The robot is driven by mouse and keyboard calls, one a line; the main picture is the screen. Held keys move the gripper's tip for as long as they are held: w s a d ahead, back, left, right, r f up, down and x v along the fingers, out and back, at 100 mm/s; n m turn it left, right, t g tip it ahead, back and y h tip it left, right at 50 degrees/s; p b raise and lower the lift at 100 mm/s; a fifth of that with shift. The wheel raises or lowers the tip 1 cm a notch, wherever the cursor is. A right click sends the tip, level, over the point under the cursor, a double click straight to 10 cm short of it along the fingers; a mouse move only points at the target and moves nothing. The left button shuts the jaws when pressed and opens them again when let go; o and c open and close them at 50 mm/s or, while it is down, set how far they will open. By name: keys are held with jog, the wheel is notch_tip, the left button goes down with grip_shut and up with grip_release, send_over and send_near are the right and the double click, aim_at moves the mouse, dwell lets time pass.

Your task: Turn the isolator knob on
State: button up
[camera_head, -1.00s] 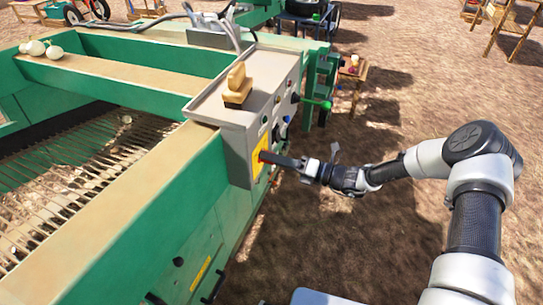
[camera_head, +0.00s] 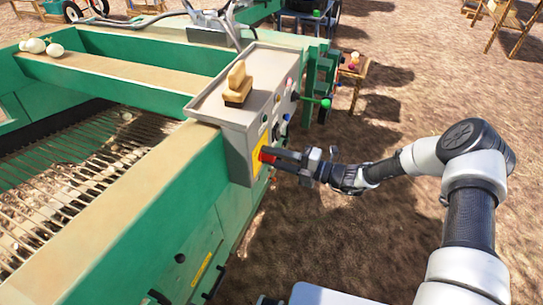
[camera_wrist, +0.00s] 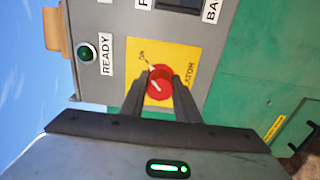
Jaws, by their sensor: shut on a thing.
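The isolator knob (camera_wrist: 159,84) is red with a white pointer mark and sits on a yellow plate (camera_wrist: 136,61) on the grey control box. In the wrist view the plate reads "ON" near its upper left and part of "ISOLATOR" at the right. The pointer slants toward the ON label. My gripper (camera_wrist: 160,92) has its two dark fingers on either side of the knob and is shut on it. In the head view my gripper (camera_head: 276,156) reaches the box's front face from the right, and a bit of the red knob (camera_head: 265,155) shows at the fingertips.
The grey control box (camera_head: 236,140) has a brush (camera_head: 237,84) on top and a green-knobbed lever (camera_head: 325,103) sticking out to the right. A READY lamp (camera_wrist: 86,52) is beside the plate. The green machine frame (camera_head: 150,240) borders the left; bare ground lies right.

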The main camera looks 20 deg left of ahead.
dwell(0.4)
jog(key=o, duration=1)
jog(key=shift+o, duration=0.2)
jog(key=s+d, duration=0.1)
jog(key=d, duration=1.6)
jog(key=shift+s+d, duration=0.15)
jog(key=shift+d, duration=0.1)
